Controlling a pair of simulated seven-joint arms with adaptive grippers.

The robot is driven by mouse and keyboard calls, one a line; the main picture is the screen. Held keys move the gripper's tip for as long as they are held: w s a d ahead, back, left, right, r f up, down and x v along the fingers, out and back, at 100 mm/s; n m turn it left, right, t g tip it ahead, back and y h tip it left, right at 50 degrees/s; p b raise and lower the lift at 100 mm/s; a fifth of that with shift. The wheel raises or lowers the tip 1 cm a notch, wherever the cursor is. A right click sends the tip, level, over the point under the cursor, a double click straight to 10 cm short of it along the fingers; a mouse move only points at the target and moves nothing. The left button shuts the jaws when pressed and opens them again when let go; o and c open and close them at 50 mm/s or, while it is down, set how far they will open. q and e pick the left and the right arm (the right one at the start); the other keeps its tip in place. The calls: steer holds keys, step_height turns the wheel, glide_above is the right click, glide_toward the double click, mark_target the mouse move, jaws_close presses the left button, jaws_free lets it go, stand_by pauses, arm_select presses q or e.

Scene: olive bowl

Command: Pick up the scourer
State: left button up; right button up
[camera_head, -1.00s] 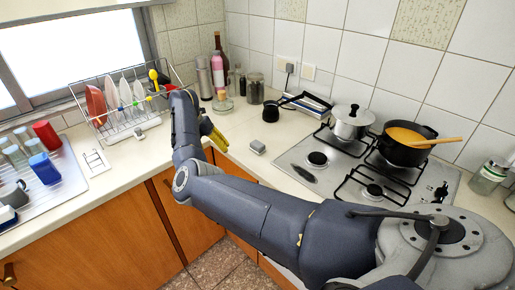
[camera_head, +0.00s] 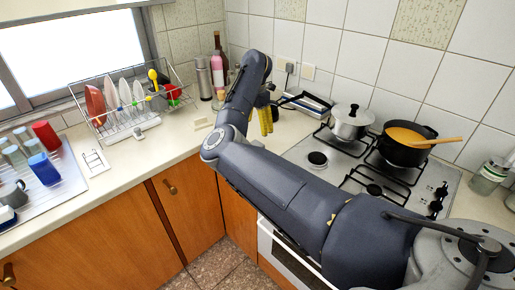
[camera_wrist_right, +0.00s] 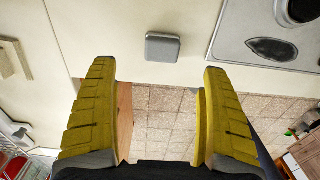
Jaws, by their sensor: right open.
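A small grey rounded-square pad (camera_wrist_right: 163,47), which looks like the scourer, lies flat on the cream worktop in the right wrist view. In the head view it does not show; my right arm covers that part of the worktop. My right gripper (camera_head: 265,120) has yellow fingers and hangs over the worktop beside the hob. In the right wrist view the right gripper (camera_wrist_right: 158,90) is open and empty, with the pad beyond the fingertips, between their lines and untouched. My left gripper is not in view.
The hob (camera_wrist_right: 270,40) with a lidded pot (camera_head: 350,124) and a black pan (camera_head: 398,152) is to the right. A dish rack (camera_head: 125,118) stands at the left, with a pale flat block (camera_head: 202,122) near it. Bottles stand in the corner. The worktop's front edge is close to the pad.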

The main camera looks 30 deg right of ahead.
step_height(320, 180, down, 5)
steer(key=shift+s+f, duration=0.2)
steer(key=shift+f, duration=2.45)
steer(key=c, duration=1.3)
